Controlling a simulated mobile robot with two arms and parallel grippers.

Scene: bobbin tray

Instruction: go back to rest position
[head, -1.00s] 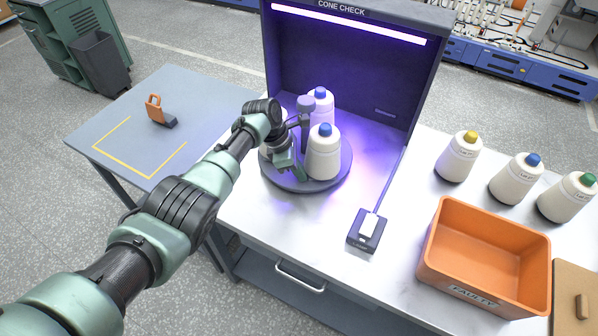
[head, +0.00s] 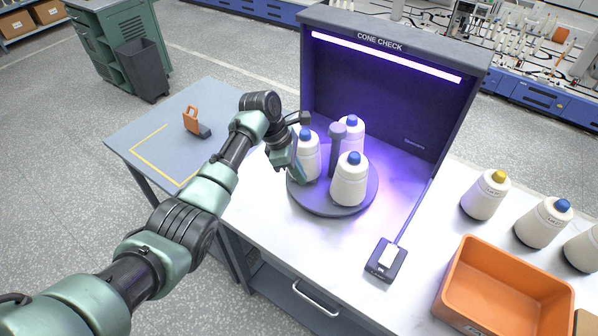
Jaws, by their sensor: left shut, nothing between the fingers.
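My left gripper (head: 297,168) is shut and empty, pointing down at the left edge of the round grey turntable (head: 330,207). It is close beside the left cone (head: 307,157), which is white with a blue top; I cannot tell whether they touch. A second blue-topped cone (head: 349,182) stands at the front of the turntable and a third (head: 350,133) at the back. A grey post (head: 336,150) rises between them. My right gripper is not in view.
The dark cone check booth (head: 395,105) with its lit purple lamp stands behind the turntable. A switch box (head: 386,259), an orange bin (head: 508,283) and more cones (head: 485,195) are on the right. A grey side table (head: 165,120) holds an orange-handled tool (head: 192,122).

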